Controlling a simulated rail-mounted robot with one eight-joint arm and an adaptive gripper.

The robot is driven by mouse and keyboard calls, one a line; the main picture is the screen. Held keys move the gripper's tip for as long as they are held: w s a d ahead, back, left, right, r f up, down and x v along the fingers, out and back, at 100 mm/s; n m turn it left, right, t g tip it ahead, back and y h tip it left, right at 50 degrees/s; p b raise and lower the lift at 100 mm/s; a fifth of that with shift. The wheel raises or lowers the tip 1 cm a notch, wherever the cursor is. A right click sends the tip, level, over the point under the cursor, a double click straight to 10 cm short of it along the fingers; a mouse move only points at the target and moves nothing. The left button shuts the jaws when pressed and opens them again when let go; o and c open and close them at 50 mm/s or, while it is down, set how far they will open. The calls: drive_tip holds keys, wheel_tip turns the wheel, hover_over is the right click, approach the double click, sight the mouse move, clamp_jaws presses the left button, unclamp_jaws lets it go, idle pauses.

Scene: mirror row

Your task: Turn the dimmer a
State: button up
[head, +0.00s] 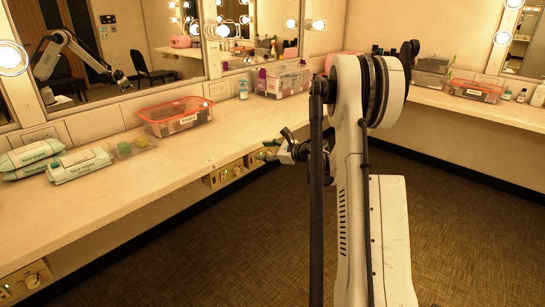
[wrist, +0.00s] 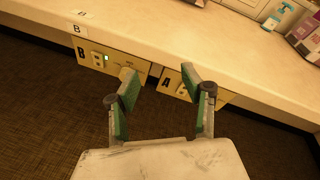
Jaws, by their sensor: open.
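In the wrist view a panel marked A (wrist: 172,83) is on the counter's front edge; its knob, dimmer a, is mostly hidden behind my right finger. A panel marked B (wrist: 92,52) is to its left, with a small green light and a pale knob (wrist: 127,73) beside my left fingertip. My gripper (wrist: 160,82) is open and empty, its green-padded fingers spread across the gap between the panels. I cannot tell if either finger touches. In the head view my gripper (head: 266,150) is beside the counter edge, close to a knob panel (head: 228,175).
The counter (head: 150,180) holds wipe packs (head: 78,164), a red-rimmed bin (head: 176,116) and a clear box (head: 281,79). Another knob panel (head: 27,283) is at lower left. The carpet (head: 465,190) is clear.

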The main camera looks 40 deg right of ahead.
sight(270, 154)
drive_tip(key=s+d+f+m+t+h, duration=0.2)
drive_tip(key=s+d+f+m+t, duration=0.15)
drive_tip(key=d+f+m, duration=0.6)
drive_tip(key=w+d+n+b, duration=0.2)
drive_tip(key=w+b, duration=0.1)
drive_tip(key=w, duration=0.9)
drive_tip(key=shift+w+d+f+n, duration=0.3)
drive_tip(key=shift+d+f+n, duration=0.05)
drive_tip(key=shift+f, duration=0.1)
clamp_jaws()
